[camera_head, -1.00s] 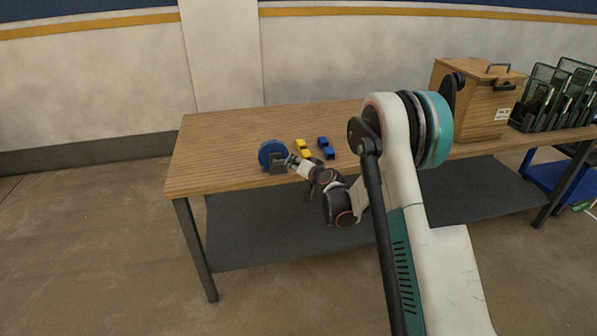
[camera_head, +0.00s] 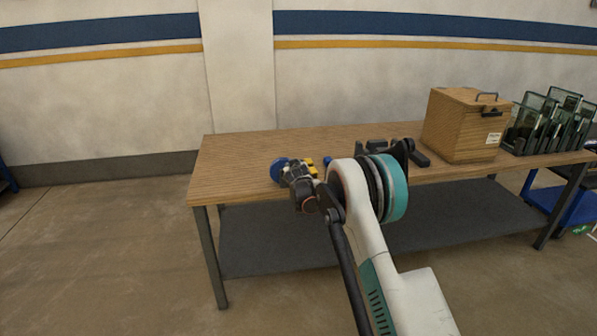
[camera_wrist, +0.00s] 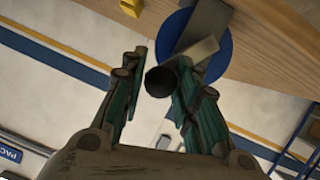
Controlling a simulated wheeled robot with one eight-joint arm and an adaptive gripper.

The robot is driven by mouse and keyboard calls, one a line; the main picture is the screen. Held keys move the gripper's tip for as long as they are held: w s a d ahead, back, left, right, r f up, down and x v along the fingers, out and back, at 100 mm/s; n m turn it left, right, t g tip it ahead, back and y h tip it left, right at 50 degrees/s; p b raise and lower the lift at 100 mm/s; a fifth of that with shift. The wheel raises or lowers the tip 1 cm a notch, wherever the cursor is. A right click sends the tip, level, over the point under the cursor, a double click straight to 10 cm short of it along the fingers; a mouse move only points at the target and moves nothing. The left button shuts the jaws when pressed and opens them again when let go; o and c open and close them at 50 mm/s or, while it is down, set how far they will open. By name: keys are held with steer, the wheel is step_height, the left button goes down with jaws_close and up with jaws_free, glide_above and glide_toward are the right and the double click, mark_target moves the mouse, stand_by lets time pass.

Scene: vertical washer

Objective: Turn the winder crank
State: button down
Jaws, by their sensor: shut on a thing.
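The winder has a blue disc (camera_head: 279,168) near the left front of the wooden table; my arm partly covers it. In the wrist view the blue disc (camera_wrist: 222,68) lies behind a grey bracket (camera_wrist: 204,25). A grey crank arm (camera_wrist: 191,53) leads to a round black knob (camera_wrist: 160,82). My gripper (camera_wrist: 160,70) has its two green-padded fingers on either side of this knob and is shut on it. The right finger overlaps the knob's edge in the picture. In the head view my gripper (camera_head: 291,172) is at the winder.
A wooden box (camera_head: 460,130) and a rack of dark panels (camera_head: 545,125) stand at the table's right. The table's left end (camera_head: 230,165) is clear.

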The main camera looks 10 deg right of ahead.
steer(key=shift+a+r+n+t+h, duration=0.2)
steer(key=shift+a+n+h, duration=0.55)
steer(key=shift+a+n, duration=0.35)
steer(key=shift+a+r+n+t+h, duration=0.1)
steer(key=shift+a+n+t+h, duration=0.1)
steer(key=shift+a+n+h, duration=0.9)
steer(key=shift+s+d+n+y, duration=0.1)
steer(key=shift+d+n+y, duration=0.1)
steer(key=shift+n+y, duration=0.1)
steer(key=c, duration=1.4)
jaws_free()
steer(key=shift+f, duration=0.1)
steer(key=shift+o, duration=0.2)
steer(key=v, duration=1.2)
